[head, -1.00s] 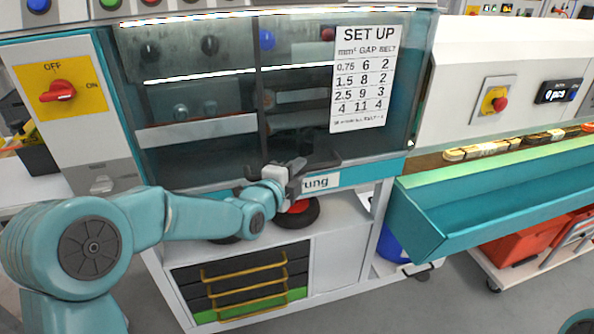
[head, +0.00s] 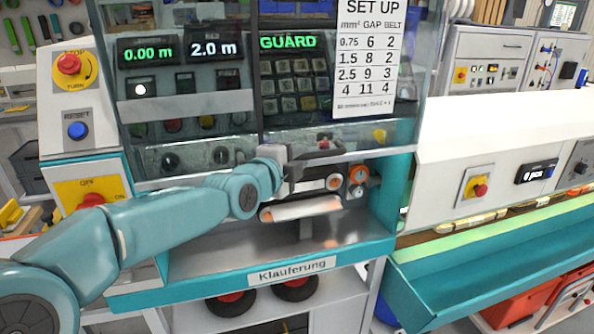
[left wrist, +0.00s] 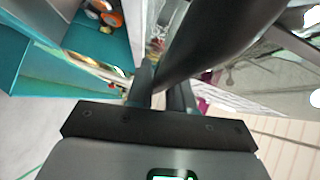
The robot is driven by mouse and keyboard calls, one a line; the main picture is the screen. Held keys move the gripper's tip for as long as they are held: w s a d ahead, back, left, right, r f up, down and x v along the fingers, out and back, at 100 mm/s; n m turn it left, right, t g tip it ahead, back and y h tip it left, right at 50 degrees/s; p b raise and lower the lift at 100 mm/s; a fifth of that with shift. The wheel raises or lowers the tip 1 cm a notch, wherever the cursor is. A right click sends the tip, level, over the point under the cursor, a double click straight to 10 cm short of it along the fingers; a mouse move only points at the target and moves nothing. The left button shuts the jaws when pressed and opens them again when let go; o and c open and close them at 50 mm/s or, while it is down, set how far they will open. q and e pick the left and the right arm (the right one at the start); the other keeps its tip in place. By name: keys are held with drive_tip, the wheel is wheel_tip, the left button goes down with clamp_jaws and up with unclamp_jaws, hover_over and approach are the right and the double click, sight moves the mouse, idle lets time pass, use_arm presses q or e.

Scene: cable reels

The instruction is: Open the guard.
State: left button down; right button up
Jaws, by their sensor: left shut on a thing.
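The guard (head: 226,128) is a see-through panel on the front of the machine, with a SET UP sheet (head: 368,60) on it. It stands partly raised, with an open gap below its lower edge. My left gripper (head: 303,168) is shut on the guard's dark handle (head: 328,157) at that edge. In the left wrist view the dark handle (left wrist: 222,35) runs between the fingers (left wrist: 160,92). My right gripper is not in view.
Rollers (head: 300,208) and small orange-rimmed dials (head: 358,175) show in the gap. A lit display behind the panel reads GUARD (head: 287,42). A teal trough (head: 490,250) stands at the right. A red rotary switch (head: 90,202) is at the left.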

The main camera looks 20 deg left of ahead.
sight(297, 121)
use_arm(q)
wheel_tip(297, 121, up, 8)
drive_tip(key=p, duration=0.5)
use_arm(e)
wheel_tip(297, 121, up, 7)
use_arm(q)
drive_tip(key=c, duration=1.1)
unclamp_jaws()
drive_tip(key=shift+f, duration=0.1)
drive_tip(key=b+v, duration=0.1)
drive_tip(key=v, duration=1.5)
drive_tip(key=shift+s, duration=0.2)
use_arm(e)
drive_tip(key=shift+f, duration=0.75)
use_arm(q)
drive_tip(key=shift+w+a, duration=0.1)
